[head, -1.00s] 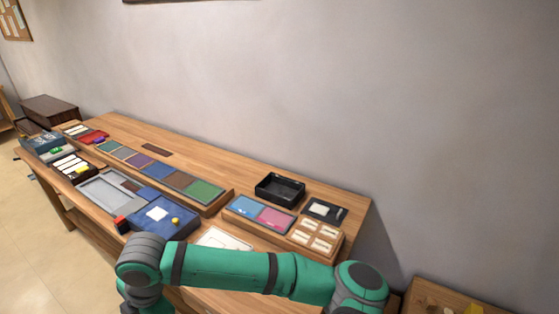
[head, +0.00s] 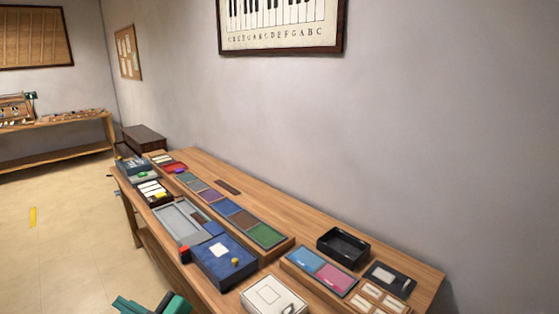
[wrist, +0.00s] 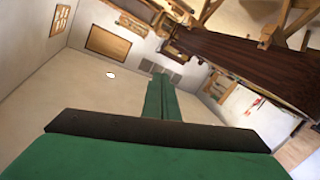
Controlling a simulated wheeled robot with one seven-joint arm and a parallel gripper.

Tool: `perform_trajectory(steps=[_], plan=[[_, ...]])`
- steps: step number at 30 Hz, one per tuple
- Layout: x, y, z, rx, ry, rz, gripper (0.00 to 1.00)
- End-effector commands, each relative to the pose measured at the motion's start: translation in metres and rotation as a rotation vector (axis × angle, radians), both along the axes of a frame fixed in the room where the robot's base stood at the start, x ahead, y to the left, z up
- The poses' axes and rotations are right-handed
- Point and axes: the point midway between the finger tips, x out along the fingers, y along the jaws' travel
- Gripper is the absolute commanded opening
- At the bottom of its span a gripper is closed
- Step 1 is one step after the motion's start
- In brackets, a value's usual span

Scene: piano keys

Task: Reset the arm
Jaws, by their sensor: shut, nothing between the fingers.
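My gripper (wrist: 161,84) is seen in the wrist view, with its two green fingers together and nothing between them. It points out over open room, apart from any object. In the head view only a small green part of my arm shows at the bottom edge, left of the table; the fingers cannot be made out there.
The long wooden table (head: 312,222) holds a blue box (head: 222,262), a black tray (head: 343,248), a white box (head: 273,296) and colored panels. A dark wooden surface (wrist: 245,62) shows in the wrist view.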

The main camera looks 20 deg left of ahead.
Motion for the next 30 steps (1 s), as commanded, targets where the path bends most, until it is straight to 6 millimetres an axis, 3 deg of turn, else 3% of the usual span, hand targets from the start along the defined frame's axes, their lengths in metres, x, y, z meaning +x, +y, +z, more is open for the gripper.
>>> perform_trajectory(steps=[7,14,22,30], plan=[[0.028,-0.032,-0.001,0.226,0.164,-0.211,0.00],[0.048,-0.079,-0.026,0.386,0.295,-0.421,0.00],[0.052,-0.148,-0.080,0.506,0.418,-0.682,0.00],[0.024,-0.224,-0.146,0.551,0.493,-0.939,0.00]])
